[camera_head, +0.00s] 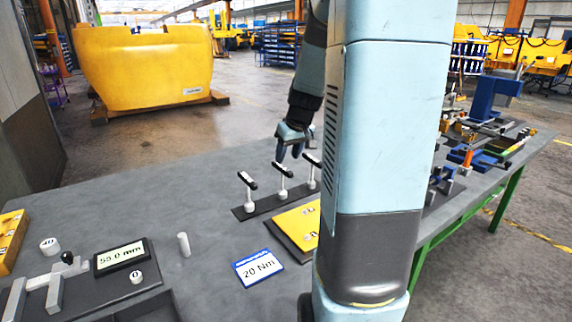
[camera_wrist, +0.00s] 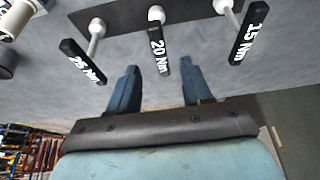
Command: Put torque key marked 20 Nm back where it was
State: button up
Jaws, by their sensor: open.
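Three white torque keys with black crossbars stand upright in a row on a dark rack strip (camera_head: 263,207). In the wrist view their labels read 25 Nm (camera_wrist: 82,60), 20 Nm and 15 Nm (camera_wrist: 248,35). The key marked 20 Nm (camera_wrist: 158,50) is the middle one; the middle key also shows in the head view (camera_head: 283,172). My gripper (camera_head: 290,152) is open and empty, above and behind the rack. In the wrist view its two fingers (camera_wrist: 160,88) point toward the 20 Nm key, apart from it, with its crossbar end just beyond the gap.
A blue-edged card reading 20 Nm (camera_head: 258,268) lies in front of a yellow plate (camera_head: 299,224). A display reading 55.0 mm (camera_head: 122,256) and a small white cylinder (camera_head: 184,244) are at left. Blue fixtures (camera_head: 492,97) stand at right.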

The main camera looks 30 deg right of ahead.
jog(key=v, duration=0.3)
jog(key=shift+s+a+r, duration=0.1)
jog(key=shift+r, duration=0.2)
jog(key=s+a+r, duration=0.3)
jog(key=s+a, duration=0.6)
jog(key=s, duration=0.1)
jog(key=s+a+r+t, duration=0.1)
jog(key=s+a+r, duration=0.1)
jog(key=s+a, duration=0.7)
jog(key=shift+s+r, duration=0.35)
jog(key=shift+s, duration=0.65)
jog(key=shift+a, duration=0.15)
jog(key=shift+c, duration=0.6)
